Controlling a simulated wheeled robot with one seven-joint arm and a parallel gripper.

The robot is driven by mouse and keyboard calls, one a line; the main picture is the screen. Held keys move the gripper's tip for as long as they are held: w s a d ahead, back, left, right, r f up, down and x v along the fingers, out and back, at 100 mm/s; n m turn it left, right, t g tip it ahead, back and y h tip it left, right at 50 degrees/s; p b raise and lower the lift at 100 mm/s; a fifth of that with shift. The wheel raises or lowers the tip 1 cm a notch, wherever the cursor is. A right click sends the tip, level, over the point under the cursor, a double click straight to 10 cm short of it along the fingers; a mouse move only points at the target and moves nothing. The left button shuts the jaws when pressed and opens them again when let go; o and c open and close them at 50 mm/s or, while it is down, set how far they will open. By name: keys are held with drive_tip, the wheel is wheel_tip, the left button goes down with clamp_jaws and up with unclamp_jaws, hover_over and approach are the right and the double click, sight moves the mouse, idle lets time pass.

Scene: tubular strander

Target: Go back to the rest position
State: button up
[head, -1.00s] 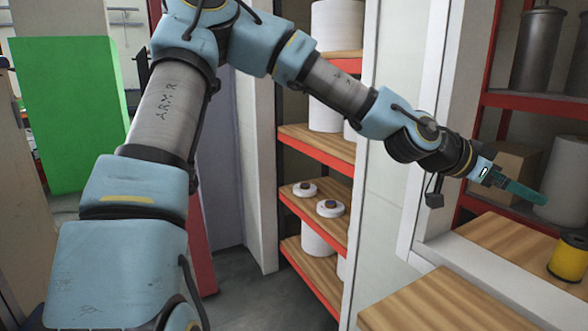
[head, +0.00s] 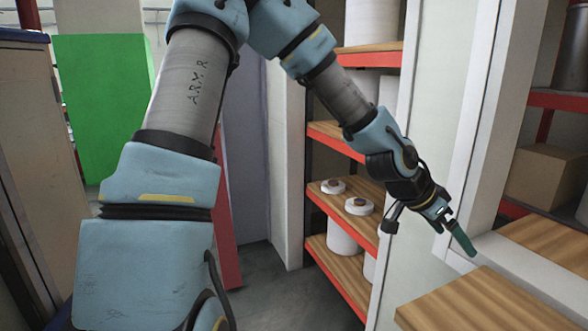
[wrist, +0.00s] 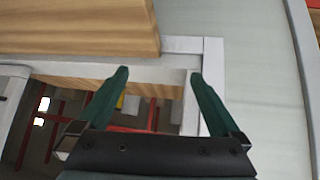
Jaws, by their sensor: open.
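My gripper (head: 462,240) is at the right in the head view, with its green fingers pointing down and to the right. It is in front of the white frame, above and behind the near wooden board. In the wrist view my gripper (wrist: 157,80) shows two green fingers spread apart with nothing between them. My arm reaches across the top of the head view and bends down to the right.
A wooden board (head: 500,305) juts out at the lower right, close to the fingers. A white post (head: 480,130) stands beside the wrist. Red-edged shelves (head: 345,215) with white spools are behind the arm. A cardboard box (head: 545,177) sits at the right.

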drive_tip(key=w+a+f+n+t+y+b, duration=0.1)
drive_tip(key=w+a+f+n+y+b, duration=0.2)
drive_tip(key=a, duration=0.8)
drive_tip(key=w+a+f+n+t+y+b, duration=0.15)
drive_tip(key=w+a+f+n, duration=0.35)
drive_tip(key=a, duration=0.6)
drive_tip(key=s+a+n+y+b, duration=0.1)
drive_tip(key=s+a+n+y, duration=0.1)
drive_tip(key=a, duration=0.8)
drive_tip(key=s+a+n+g+y+b, duration=0.1)
drive_tip(key=a+n, duration=0.4)
drive_tip(key=a, duration=0.5)
drive_tip(key=shift+s+a+f+y, duration=0.4)
drive_tip(key=shift+s+f+y, duration=0.05)
drive_tip(key=shift+s, duration=0.4)
